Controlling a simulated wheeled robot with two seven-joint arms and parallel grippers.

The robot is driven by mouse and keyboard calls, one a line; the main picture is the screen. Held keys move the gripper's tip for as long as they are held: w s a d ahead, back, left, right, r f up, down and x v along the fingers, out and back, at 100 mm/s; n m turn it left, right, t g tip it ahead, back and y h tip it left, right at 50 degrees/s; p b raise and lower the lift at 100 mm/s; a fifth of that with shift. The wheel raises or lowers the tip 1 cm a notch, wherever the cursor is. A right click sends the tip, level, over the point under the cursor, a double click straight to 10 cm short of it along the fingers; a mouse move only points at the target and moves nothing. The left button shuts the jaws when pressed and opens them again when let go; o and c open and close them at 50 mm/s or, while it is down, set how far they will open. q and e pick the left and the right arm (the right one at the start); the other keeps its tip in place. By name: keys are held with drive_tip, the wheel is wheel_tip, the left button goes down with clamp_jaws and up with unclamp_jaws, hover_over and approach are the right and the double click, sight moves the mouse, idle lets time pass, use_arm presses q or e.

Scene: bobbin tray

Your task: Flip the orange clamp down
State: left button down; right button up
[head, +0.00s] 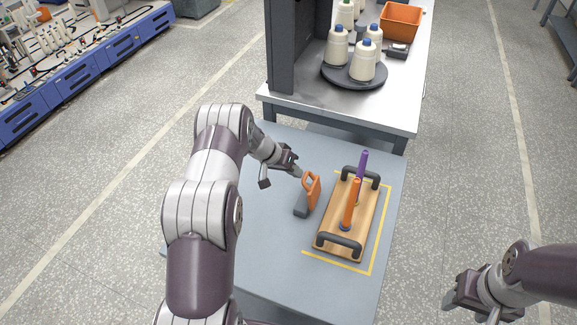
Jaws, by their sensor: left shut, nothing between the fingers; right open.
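The orange clamp (313,190) stands raised on its dark grey base (301,210), on the grey-blue table just left of the wooden tray. Its looped top points up. My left gripper (299,172) is shut, with its fingertips right by the clamp's top from the upper left. I cannot tell whether they touch it. The wooden tray (333,213) has two black handles and holds an upright orange peg (351,205) and an upright purple peg (362,165). My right gripper (463,300) is open and empty, off the table at the lower right.
Yellow tape (371,262) marks the table around the tray. Behind stands a bench (300,103) with a dark turntable (343,79) of white yarn cones and an orange bin (401,21). The table left of the clamp is clear.

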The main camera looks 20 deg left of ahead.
use_arm(q)
drive_tip(key=shift+a, duration=0.1)
use_arm(e)
drive_tip(key=shift+a, duration=0.1)
use_arm(q)
wheel_tip(320, 180, up, 2)
drive_tip(key=m+y+p, duration=0.1)
drive_tip(key=y+p, duration=0.3)
hover_over(314, 186)
drive_tip(key=shift+g, duration=0.3)
drive_tip(key=d+f+b, duration=0.2)
drive_tip(key=d, duration=0.4)
drive_tip(key=shift+w+d, duration=0.15)
drive_tip(key=shift+d, duration=0.05)
use_arm(e)
drive_tip(key=shift+d+r, duration=0.8)
drive_tip(key=shift+d, duration=0.15)
use_arm(q)
drive_tip(key=shift+d, duration=0.1)
